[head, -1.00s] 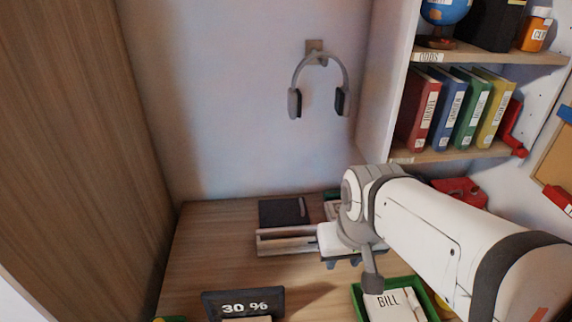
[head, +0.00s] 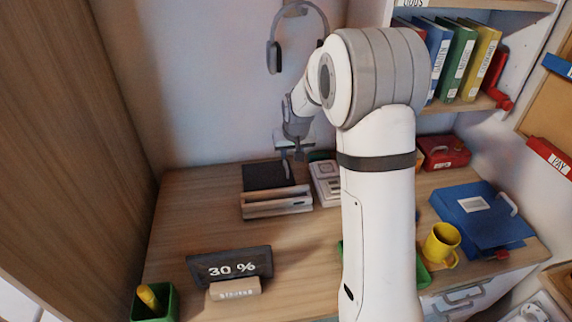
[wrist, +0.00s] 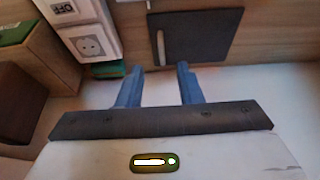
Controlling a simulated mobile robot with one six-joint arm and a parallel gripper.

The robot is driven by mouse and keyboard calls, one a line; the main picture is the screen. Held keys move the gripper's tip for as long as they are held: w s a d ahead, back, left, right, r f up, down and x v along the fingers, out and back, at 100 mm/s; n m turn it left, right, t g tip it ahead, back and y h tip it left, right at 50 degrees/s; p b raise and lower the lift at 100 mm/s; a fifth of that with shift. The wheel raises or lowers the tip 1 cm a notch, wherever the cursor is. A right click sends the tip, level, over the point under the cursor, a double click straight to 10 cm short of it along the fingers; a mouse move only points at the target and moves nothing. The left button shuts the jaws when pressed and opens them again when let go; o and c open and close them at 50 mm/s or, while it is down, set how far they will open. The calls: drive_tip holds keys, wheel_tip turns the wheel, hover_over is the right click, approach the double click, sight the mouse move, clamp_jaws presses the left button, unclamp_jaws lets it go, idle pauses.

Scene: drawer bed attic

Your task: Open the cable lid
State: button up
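The cable lid looks to be the dark flat panel (head: 262,178) at the back of the wooden desk, with a thin pale bar handle (head: 286,168) along its right side. It lies flat and looks closed. In the wrist view the panel (wrist: 205,38) is at the top, with the handle (wrist: 160,48) near its left edge. My gripper (head: 293,155) hangs by the lid's back right part in the head view. In the wrist view its two blue fingers (wrist: 159,87) are apart with nothing between them, and the handle shows beyond them.
A pale wooden tray (head: 277,203) stands in front of the lid. A white socket unit (head: 327,182) is to its right. A 30 % sign (head: 230,266), yellow mug (head: 441,243) and blue case (head: 480,215) stand on the desk. Headphones (head: 273,57) hang above.

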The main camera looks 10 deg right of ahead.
sight(288, 171)
drive_tip(key=x, duration=0.4)
drive_tip(key=w+x, duration=0.1)
drive_tip(key=x, duration=0.3)
drive_tip(key=w+x, duration=0.1)
drive_tip(key=x, duration=0.3)
drive_tip(key=shift+r, duration=0.15)
clamp_jaws()
drive_tip(key=shift+d, duration=0.1)
drive_tip(key=shift+r, duration=0.1)
